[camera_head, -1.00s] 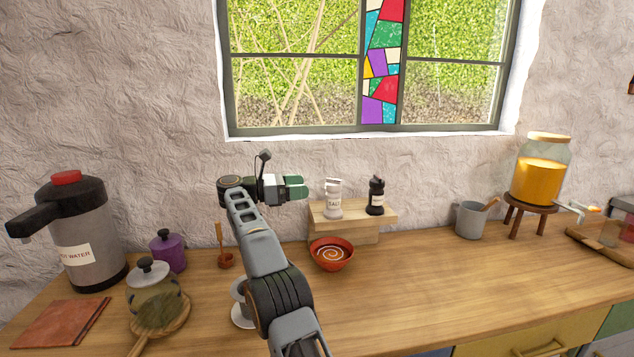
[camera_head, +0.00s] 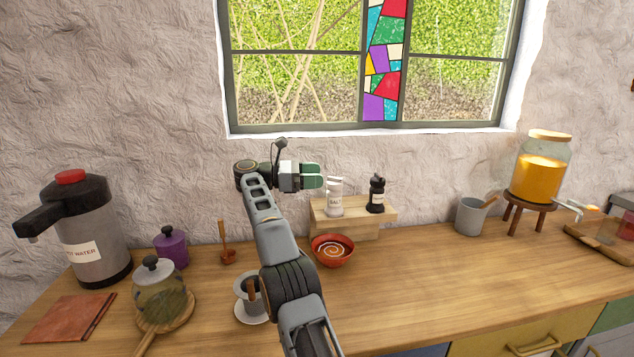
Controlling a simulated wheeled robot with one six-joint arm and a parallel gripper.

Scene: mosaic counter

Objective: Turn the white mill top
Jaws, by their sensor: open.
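The white mill (camera_head: 335,202), with a label that seems to read SALT, stands upright on a small wooden riser (camera_head: 352,228) against the wall. A black mill (camera_head: 376,194) stands to its right on the same riser. My gripper (camera_head: 318,177) is open, with green fingertips pointing right. In the picture its fingertips reach the left side of the white mill's top. I cannot tell whether they touch it or are around it. Part of the mill's top is hard to make out beside the fingers.
A red bowl (camera_head: 332,250) sits in front of the riser. A grey cup (camera_head: 247,300) on a saucer is beside my arm. A grey pot (camera_head: 470,217) and a juice jar (camera_head: 540,168) on a stand are at right. The counter's middle right is clear.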

